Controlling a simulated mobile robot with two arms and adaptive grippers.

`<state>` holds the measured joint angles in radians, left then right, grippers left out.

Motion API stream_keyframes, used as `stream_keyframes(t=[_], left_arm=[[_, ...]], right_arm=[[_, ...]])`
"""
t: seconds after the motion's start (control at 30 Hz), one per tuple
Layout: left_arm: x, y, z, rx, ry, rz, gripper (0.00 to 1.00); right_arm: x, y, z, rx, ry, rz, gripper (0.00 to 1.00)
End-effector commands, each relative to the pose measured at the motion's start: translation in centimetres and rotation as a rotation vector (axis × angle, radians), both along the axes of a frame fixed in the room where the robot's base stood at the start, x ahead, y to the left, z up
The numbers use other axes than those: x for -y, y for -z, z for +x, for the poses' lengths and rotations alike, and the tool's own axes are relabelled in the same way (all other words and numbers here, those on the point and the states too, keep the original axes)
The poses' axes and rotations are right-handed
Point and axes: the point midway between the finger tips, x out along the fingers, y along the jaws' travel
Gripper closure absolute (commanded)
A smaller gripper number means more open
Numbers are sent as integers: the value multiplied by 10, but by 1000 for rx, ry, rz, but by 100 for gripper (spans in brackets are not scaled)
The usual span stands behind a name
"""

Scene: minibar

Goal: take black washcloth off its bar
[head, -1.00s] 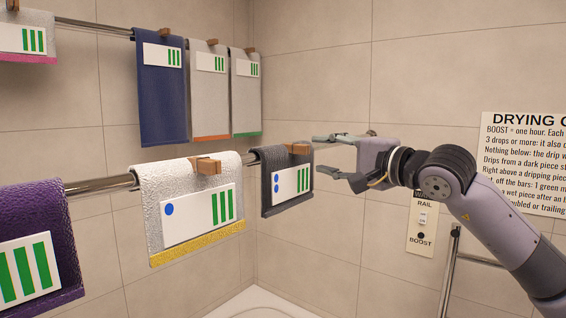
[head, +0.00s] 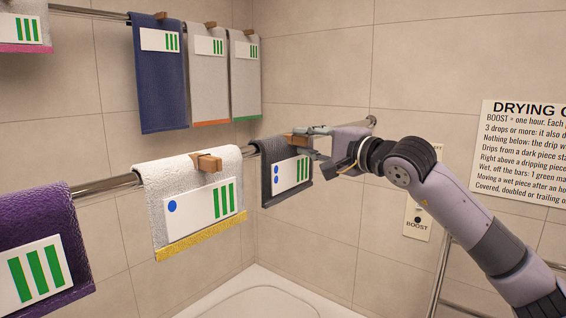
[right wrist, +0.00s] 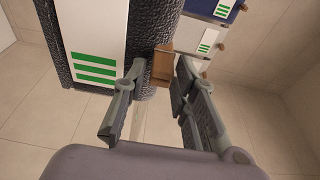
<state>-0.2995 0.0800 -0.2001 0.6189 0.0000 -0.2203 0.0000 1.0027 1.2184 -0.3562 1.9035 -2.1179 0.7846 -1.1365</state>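My right gripper (head: 318,143) is at the washcloth's right side, at clip height. In the right wrist view, the washcloth (right wrist: 149,18) is ahead and the clip (right wrist: 163,66) shows between the tips of the two spread fingers (right wrist: 160,75). The fingers look apart from the clip, with no visible grip. My left gripper is not in view.
A white washcloth with a yellow hem (head: 160,200) and a purple towel (head: 35,230) hang nearer on the lower bar (head: 110,184). A navy towel (head: 160,90) and lighter cloths hang on the upper bar. A sign (head: 525,150) and switch plate (head: 416,225) are right; a white tub is below.

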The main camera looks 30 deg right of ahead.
Motion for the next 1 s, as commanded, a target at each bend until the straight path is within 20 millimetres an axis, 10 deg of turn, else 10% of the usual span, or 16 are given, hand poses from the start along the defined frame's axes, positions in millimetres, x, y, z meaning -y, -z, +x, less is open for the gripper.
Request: stream_keyframes(t=[0.33,1.0], left_arm=[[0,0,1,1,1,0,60],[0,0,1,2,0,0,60]], right_arm=[[0,0,0,-1,0,0,100],[0,-2,0,1,0,0,100]])
